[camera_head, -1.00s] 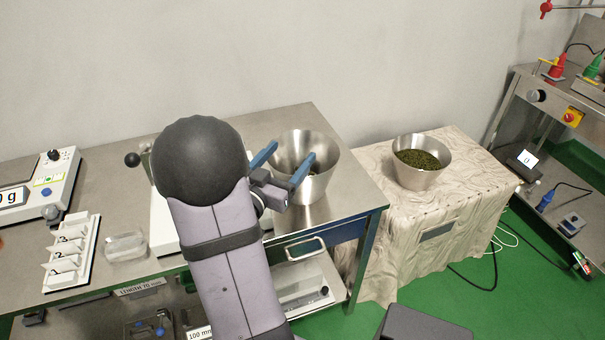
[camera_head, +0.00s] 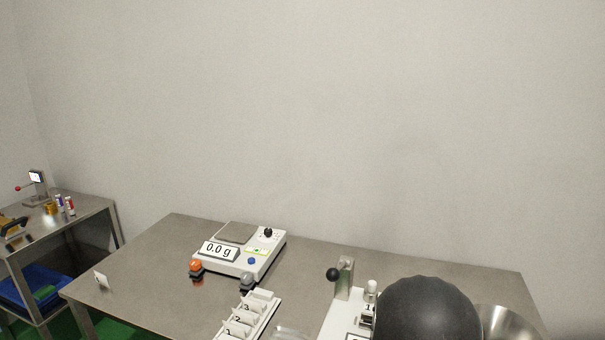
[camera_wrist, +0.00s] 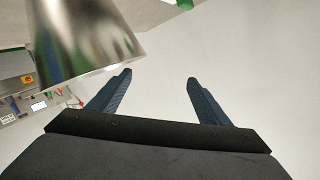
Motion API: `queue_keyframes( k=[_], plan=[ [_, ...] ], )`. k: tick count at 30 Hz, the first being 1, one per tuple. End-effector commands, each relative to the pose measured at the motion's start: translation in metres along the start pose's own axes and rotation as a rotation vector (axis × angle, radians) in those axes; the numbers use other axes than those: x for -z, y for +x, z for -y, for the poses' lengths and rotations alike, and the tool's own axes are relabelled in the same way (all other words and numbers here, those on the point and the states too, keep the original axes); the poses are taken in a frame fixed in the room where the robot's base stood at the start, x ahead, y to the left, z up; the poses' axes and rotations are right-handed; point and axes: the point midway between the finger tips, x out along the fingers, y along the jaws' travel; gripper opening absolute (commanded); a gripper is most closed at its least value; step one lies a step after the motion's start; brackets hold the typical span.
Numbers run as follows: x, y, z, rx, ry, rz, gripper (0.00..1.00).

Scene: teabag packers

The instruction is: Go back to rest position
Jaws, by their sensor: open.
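My gripper (camera_wrist: 160,84) shows in the wrist view with its two blue fingers spread apart and nothing between them. In the head view, the dark round joint of my arm covers the lower right. The gripper itself is out of that view. A metal bowl (camera_head: 507,324) shows partly behind the joint at the right, its contents hidden.
On the steel table (camera_head: 160,260) stand a scale (camera_head: 240,252) reading 0.0 g, an orange button (camera_head: 196,266), a white numbered rack (camera_head: 247,316) and a black-knobbed lever device (camera_head: 343,278). A side table (camera_head: 85,222) stands at the left. The table's left part is mostly clear.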

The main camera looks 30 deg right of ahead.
Motion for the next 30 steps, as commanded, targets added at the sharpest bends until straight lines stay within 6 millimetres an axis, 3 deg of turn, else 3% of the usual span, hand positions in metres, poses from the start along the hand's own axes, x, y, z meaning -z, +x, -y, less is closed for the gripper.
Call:
queue_keyframes(
  k=[1,3,6,9,13,17,21,24,30],
  plan=[
    [-0.003,-0.008,0.028,0.049,0.045,0.079,0.71],
    [-0.025,-0.022,0.055,0.104,0.070,0.203,0.71],
    [-0.068,-0.060,0.089,0.196,-0.046,0.392,0.71],
    [-0.107,-0.111,0.114,0.292,-0.187,0.587,0.71],
    [-0.147,-0.189,0.126,0.414,-0.415,0.831,0.71],
    [-0.168,-0.269,0.110,0.520,-0.687,1.046,0.71],
    [-0.168,-0.336,0.074,0.597,-0.987,1.221,0.71],
    [-0.157,-0.366,0.046,0.625,-1.175,1.304,0.71],
    [-0.136,-0.393,0.009,0.637,-1.417,1.386,0.71]
  ],
)
